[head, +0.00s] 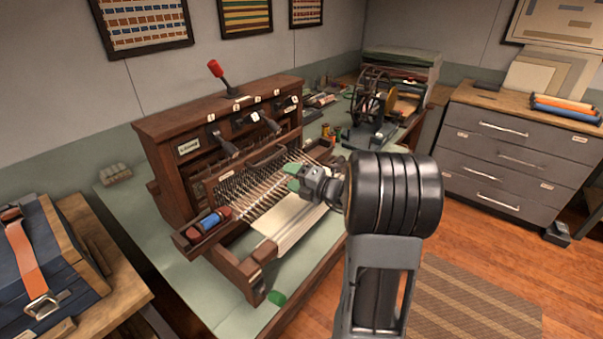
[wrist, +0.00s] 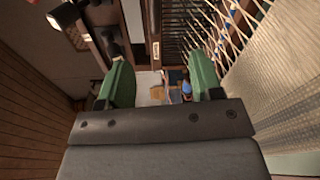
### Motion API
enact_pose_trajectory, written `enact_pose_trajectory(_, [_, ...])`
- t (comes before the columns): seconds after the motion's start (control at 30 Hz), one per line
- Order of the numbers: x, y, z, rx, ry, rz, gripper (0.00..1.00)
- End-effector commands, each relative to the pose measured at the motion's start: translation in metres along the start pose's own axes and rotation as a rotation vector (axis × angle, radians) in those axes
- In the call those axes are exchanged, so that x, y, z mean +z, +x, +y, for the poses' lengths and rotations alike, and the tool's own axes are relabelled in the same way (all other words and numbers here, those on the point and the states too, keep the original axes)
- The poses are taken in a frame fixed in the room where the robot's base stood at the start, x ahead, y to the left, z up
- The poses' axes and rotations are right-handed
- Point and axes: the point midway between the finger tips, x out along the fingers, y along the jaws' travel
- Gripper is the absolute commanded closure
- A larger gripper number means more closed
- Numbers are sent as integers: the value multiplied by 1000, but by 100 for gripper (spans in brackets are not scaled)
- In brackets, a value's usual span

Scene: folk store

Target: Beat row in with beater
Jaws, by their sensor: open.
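A dark wooden loom (head: 165,145) stands on the green-topped bench. The beater (head: 250,160) appears as a slim wooden bar with a small label, in front of the loom's upright body. Pale warp threads (head: 285,183) run below it towards the woven cloth (head: 291,219). My gripper (head: 293,178) is above the threads, on the near side of the beater. Its green fingers are apart with nothing between them. In the wrist view, the gripper (wrist: 160,80) is open, and a labelled wooden bar (wrist: 152,22), seemingly the beater, lies beyond the finger gap. Contact cannot be told.
A red-knobbed lever (head: 217,70) rises from the loom top, with several dark levers on its face. A tray with a blue spool (head: 209,221) is at its left end. A spoked winding wheel (head: 371,100) stands behind on the right. A blue case (head: 40,260) is at left.

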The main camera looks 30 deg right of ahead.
Motion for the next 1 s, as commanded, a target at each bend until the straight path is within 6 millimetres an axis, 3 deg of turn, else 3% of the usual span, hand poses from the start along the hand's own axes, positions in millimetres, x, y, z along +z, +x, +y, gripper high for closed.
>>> enact_pose_trajectory(0.1, [21, -6, -5, 35, 124, -76, 40])
enact_pose_trajectory(0.27, [30, -1, -7, 54, 176, -106, 40])
enact_pose_trajectory(1.0, [38, 78, -1, 51, 173, -103, 40])
